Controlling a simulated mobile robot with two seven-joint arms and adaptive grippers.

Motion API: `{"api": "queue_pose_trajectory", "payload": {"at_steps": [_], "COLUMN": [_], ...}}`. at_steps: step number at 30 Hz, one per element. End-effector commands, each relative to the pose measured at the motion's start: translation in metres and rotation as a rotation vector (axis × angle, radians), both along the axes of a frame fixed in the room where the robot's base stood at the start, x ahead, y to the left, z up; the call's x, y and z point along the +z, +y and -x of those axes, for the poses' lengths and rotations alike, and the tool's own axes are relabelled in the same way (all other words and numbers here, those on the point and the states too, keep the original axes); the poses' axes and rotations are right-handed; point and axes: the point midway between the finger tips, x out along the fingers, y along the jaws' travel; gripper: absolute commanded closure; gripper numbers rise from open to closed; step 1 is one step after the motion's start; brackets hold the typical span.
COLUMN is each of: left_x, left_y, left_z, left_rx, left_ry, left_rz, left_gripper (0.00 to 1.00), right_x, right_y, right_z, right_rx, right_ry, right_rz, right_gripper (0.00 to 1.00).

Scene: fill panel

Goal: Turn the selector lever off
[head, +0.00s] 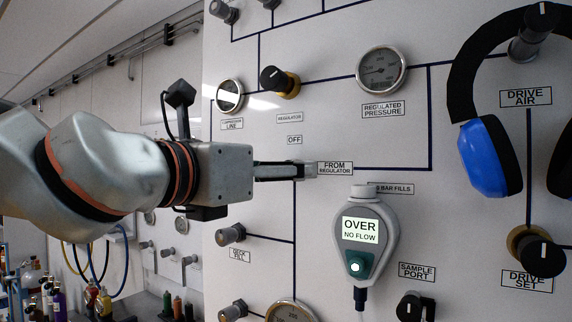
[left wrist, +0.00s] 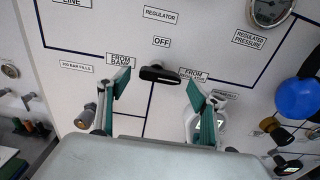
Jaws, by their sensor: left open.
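The selector lever (left wrist: 158,74) is a black handle on the white panel, seen in the left wrist view. It lies nearly horizontal, just below the OFF label (left wrist: 161,41), between the FROM BANK label (left wrist: 120,60) and the FROM REGULATOR label (left wrist: 193,75). In the head view my left gripper (head: 312,169) hides the lever. The gripper points at the panel beside the FROM REGULATOR label. In the left wrist view its two teal-padded fingers (left wrist: 159,88) are spread open, one on each side of the lever, with nothing held. Contact with the lever cannot be told. My right gripper is not in view.
A grey meter reading OVER NO FLOW (head: 361,231) hangs below right of the gripper. Blue ear defenders (head: 484,157) hang at the right. The regulator knob (head: 279,81) and the regulated pressure gauge (head: 381,70) sit above. Bottles (head: 55,300) stand at lower left.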

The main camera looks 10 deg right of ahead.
Motion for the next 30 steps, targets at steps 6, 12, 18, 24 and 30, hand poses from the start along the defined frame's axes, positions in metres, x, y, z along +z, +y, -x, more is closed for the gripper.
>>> {"api": "queue_pose_trajectory", "payload": {"at_steps": [6, 12, 18, 24, 30], "left_x": [0.0, 0.0, 0.0, 0.0, 0.0], "left_y": [-0.017, -0.02, -0.02, -0.02, -0.02], "left_z": [-0.017, -0.02, -0.02, -0.02, -0.02], "left_rx": [-0.001, -0.001, -0.001, -0.001, -0.001], "left_ry": [0.002, 0.001, 0.001, 0.001, 0.012], "left_rz": [0.001, 0.001, 0.001, 0.001, 0.012], "left_gripper": [0.36, 0.36, 0.49, 0.75, 0.75], "right_x": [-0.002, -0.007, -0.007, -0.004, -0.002], "right_y": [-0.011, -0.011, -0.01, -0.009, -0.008], "right_z": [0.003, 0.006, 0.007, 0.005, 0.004], "right_rx": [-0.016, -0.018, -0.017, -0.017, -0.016], "right_ry": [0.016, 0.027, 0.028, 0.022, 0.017], "right_rz": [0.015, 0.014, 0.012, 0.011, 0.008], "right_gripper": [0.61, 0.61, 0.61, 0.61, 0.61]}}
